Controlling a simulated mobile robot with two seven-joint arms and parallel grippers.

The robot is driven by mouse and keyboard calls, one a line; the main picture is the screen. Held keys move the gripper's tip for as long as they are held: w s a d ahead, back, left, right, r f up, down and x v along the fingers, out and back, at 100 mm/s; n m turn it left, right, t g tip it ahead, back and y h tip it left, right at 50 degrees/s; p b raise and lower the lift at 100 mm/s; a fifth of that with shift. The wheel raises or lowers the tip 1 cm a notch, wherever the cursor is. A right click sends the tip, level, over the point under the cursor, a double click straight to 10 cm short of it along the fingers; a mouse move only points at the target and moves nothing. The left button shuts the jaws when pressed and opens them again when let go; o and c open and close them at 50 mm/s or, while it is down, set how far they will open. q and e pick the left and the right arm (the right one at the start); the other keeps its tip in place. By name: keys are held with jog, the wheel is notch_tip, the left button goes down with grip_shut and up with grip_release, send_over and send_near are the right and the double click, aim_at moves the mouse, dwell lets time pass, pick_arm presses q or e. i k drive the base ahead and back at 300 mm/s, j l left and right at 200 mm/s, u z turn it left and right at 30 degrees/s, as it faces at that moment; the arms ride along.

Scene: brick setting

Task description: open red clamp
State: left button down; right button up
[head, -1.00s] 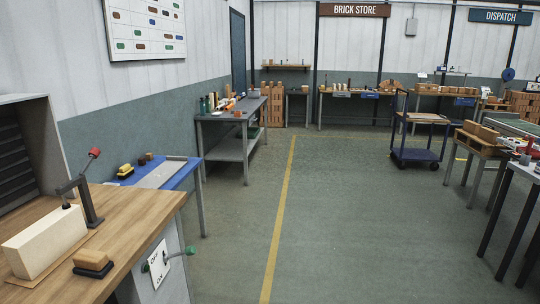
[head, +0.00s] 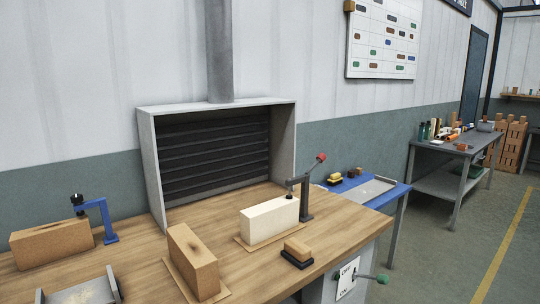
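A dark grey toggle clamp (head: 305,199) with a red-tipped handle (head: 321,158) stands on the wooden bench, at the right end of a cream block (head: 269,220). Its arm reaches over the block, and its black pad (head: 290,194) appears to rest on the block's top. The red handle tilts up to the right. A second clamp, blue (head: 104,217) with a black knob, stands at the left over a brown brick (head: 52,243). Neither of my grippers shows in the head view.
The wooden bench (head: 232,268) also holds an upright tan brick (head: 193,262), a brush-like block (head: 297,252) and a grey tray (head: 84,292). A louvred hood (head: 148,172) stands behind. An ON/OFF panel (head: 347,279) with a green-knobbed lever (head: 381,279) is on the bench's right side. Floor at right is open.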

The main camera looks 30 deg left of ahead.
aim_at(321, 158)
jog(key=i+l+u, duration=0.1)
jog(key=u, duration=0.35)
jog(key=i+l+u, duration=0.15)
jog(key=u, duration=0.3)
jog(key=i+l+u, duration=0.1)
jog(key=l+u, duration=0.15)
jog(key=u, duration=0.15)
jog(key=i+l+u, duration=0.1)
jog(key=l+u, duration=0.2)
jog(key=l, duration=0.2)
jog(key=i+l+u, duration=0.1)
jog(key=l+u, duration=0.25)
jog(key=l, duration=0.15)
jog(key=l+u, duration=0.25)
jog(key=l, duration=2.5)
jog(key=l+z, duration=0.1)
jog(key=z, duration=0.3)
jog(key=k+l+z, duration=0.1)
jog(key=z, duration=0.3)
